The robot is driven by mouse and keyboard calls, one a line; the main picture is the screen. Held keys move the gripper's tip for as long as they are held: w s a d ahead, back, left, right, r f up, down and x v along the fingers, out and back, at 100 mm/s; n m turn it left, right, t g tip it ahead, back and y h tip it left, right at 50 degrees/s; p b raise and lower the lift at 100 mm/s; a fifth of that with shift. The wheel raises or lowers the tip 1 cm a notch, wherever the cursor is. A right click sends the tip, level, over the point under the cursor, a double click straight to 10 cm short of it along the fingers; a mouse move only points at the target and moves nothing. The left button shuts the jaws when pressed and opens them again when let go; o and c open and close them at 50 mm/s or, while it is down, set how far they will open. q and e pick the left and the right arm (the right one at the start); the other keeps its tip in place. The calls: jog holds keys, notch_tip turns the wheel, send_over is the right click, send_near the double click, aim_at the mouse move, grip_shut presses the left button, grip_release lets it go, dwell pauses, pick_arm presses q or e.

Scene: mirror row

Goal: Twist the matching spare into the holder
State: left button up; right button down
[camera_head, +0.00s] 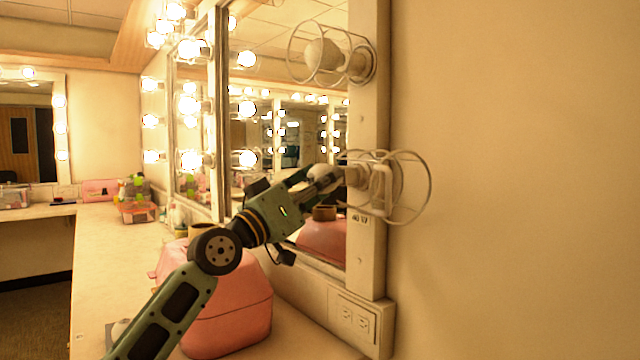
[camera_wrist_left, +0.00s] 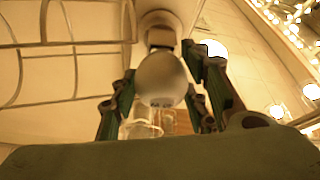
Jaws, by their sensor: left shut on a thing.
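My left gripper (camera_head: 322,180) is shut on a white bulb (camera_head: 323,172) at the lower holder (camera_head: 356,176) on the mirror's right post. The bulb also shows between the fingers in the left wrist view (camera_wrist_left: 162,80), with its base end toward the holder (camera_wrist_left: 159,38). The base meets or nearly meets the holder; I cannot tell how deep it sits. The holder's wire cage (camera_head: 429,190) hangs open to the right of it. My right gripper is not in view.
Above, another bulb (camera_head: 322,55) sits inside a wire cage (camera_head: 291,50). A pink case (camera_head: 235,310) stands on the counter (camera_head: 105,260) under my left arm. The mirror (camera_head: 285,95) is close behind the gripper. An outlet (camera_head: 353,316) is lower on the wall. The wall at right is bare.

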pick_arm(q)
jog(key=shift+f, duration=0.1)
jog(key=o, duration=1.1)
jog(key=shift+w, duration=0.1)
jog(key=shift+c, duration=0.2)
